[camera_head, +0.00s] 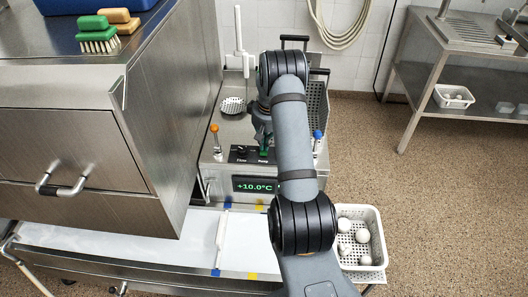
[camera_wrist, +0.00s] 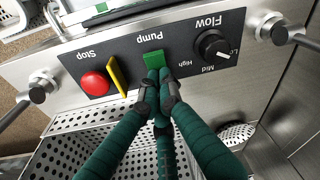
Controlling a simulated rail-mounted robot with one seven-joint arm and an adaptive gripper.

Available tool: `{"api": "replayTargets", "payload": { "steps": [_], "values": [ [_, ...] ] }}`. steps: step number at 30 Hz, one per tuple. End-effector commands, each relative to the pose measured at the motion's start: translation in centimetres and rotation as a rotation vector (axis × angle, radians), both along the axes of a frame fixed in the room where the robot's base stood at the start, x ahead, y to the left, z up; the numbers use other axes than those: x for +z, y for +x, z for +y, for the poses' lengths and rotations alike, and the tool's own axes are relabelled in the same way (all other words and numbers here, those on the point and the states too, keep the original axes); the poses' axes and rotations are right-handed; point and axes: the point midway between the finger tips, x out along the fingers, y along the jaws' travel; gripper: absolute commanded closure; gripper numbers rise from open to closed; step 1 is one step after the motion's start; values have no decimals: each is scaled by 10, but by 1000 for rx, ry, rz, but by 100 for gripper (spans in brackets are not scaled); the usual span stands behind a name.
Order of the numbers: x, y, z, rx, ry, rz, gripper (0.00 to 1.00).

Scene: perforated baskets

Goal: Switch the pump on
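The dark control panel (camera_wrist: 130,62) appears upside down in the wrist view. On it, a green pump switch (camera_wrist: 152,57) sits under the "Pump" label. My gripper (camera_wrist: 159,82) has its green fingers drawn together, with nothing visible between them. The fingertips are right at the green switch and cover part of it; whether they touch it, I cannot tell. In the head view my gripper (camera_head: 263,138) is over the machine's front panel, partly hidden by my arm. Whether the switch is pressed does not show.
A red stop button (camera_wrist: 95,83) and yellow guard (camera_wrist: 118,76) sit left of the switch; the flow knob (camera_wrist: 213,45) sits right. A display (camera_head: 255,185) reads +10.0°C. A perforated basket (camera_wrist: 60,150) lies below. A white basket (camera_head: 378,240) holds several white balls.

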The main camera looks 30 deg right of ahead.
Motion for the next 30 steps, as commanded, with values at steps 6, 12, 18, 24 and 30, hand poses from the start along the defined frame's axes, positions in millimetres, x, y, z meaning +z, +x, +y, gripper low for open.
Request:
{"api": "replayTargets", "payload": {
  "steps": [6, 12, 18, 24, 30],
  "values": [
    [14, 1, 0, 1, -1, -3, 100],
    [32, 1, 0, 0, -1, -3, 100],
    [49, 1, 0, 1, -1, -3, 100],
    [67, 1, 0, 1, -1, -3, 100],
    [71, 1, 0, 1, -1, -2, 100]
  ]
}}
